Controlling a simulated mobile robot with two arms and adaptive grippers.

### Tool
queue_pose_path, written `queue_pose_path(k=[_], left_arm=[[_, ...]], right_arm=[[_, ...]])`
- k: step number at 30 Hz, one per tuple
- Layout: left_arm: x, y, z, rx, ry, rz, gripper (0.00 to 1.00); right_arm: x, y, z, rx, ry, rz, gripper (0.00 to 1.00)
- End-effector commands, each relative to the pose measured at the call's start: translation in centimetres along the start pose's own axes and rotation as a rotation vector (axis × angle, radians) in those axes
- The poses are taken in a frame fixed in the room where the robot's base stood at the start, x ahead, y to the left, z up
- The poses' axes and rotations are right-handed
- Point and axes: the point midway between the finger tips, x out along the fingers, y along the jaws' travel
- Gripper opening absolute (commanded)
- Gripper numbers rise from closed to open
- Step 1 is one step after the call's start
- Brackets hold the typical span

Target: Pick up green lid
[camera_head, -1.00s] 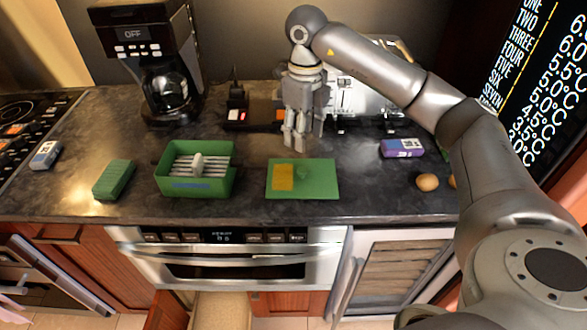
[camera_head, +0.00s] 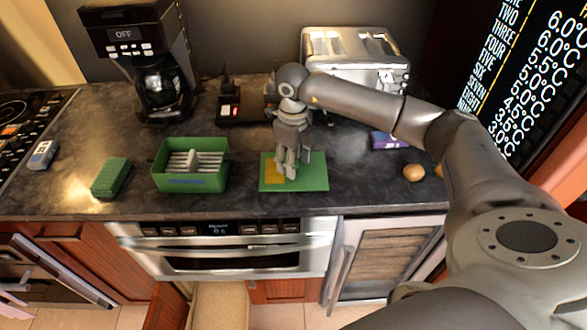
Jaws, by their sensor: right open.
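A flat green board (camera_head: 314,174) lies on the counter, with a yellow piece (camera_head: 273,173) on its left part. My right gripper (camera_head: 287,170) points down over the board, just right of the yellow piece, open. A small green item on the board, seen earlier right of the yellow piece, is now hidden by the gripper. I cannot tell whether the fingers touch it or whether it is the lid. A separate green block-like piece (camera_head: 111,178) lies at the left, apart from the gripper. My left gripper is out of view.
A green box (camera_head: 190,183) with white slats stands left of the board. A coffee maker (camera_head: 158,75) and a toaster (camera_head: 355,55) stand behind. A purple package (camera_head: 388,141) and a brown egg-like item (camera_head: 413,173) lie at the right. The front counter strip is clear.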

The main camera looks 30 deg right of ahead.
Motion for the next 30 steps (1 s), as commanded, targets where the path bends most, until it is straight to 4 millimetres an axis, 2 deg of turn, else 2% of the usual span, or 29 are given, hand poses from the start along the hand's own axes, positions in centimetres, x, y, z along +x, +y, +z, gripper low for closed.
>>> queue_pose_path(k=[2,13,23,28,30], left_arm=[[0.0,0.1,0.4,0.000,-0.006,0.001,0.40],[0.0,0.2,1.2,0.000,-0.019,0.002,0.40],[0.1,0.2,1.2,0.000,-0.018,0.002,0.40],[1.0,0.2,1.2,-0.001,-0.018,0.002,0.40],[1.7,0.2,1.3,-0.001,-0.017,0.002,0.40]], right_arm=[[0.0,0.0,0.0,0.000,0.000,0.000,0.47],[-0.1,0.0,0.0,-0.001,-0.001,0.000,0.01],[-0.2,0.0,0.1,0.000,-0.002,0.000,0.00],[-1.2,0.0,0.1,-0.001,-0.005,0.000,0.00],[-2.2,-0.1,0.1,-0.001,-0.006,-0.002,0.00]])
